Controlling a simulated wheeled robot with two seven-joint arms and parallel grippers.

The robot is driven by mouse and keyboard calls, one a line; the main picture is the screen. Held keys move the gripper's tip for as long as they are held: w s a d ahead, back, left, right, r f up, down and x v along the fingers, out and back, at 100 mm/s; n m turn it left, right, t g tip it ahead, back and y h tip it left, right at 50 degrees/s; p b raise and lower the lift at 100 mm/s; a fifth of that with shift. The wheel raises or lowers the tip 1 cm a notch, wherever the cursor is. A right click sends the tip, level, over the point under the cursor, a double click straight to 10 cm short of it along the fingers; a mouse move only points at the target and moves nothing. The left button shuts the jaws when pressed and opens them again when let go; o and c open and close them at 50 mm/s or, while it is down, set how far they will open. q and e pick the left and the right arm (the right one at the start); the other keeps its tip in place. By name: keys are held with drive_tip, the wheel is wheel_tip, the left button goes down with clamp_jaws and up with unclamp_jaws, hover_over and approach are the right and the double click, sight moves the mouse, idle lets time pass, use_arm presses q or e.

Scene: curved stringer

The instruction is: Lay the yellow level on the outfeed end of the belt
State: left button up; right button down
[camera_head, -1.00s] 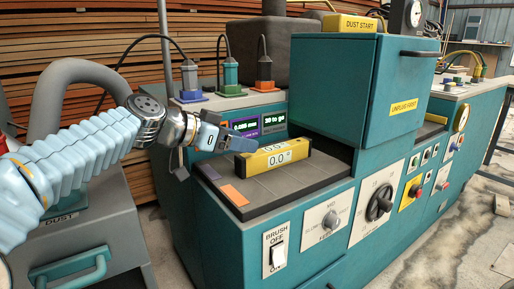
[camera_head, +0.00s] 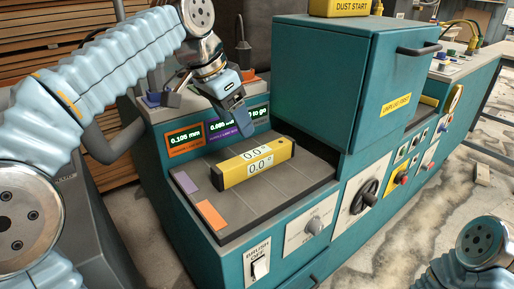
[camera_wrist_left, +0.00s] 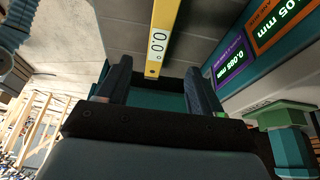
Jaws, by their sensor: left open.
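The yellow level (camera_head: 253,165) lies flat on the grey belt (camera_head: 262,205) at the near, open end of the teal machine. Its two displays read 0.0°. My left gripper (camera_head: 242,127) is open and empty, just behind and above the level, fingers pointing down; I see no contact. In the left wrist view the open fingers (camera_wrist_left: 157,88) show with one end of the level (camera_wrist_left: 163,35) beyond them, apart from them. My right gripper is out of view.
A purple patch (camera_head: 187,182) and an orange patch (camera_head: 211,214) mark the belt's left edge. The teal hood (camera_head: 335,85) rises on the right of the belt. Lit readouts (camera_head: 185,143) stand behind it. My right arm shows at bottom right.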

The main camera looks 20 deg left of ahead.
sight(254, 153)
use_arm(q)
drive_tip(key=b+x, duration=0.1)
drive_tip(key=x, duration=1.2)
drive_tip(key=shift+w+d, duration=0.1)
drive_tip(key=shift+d, duration=0.2)
drive_tip(key=shift+r, duration=0.1)
clamp_jaws()
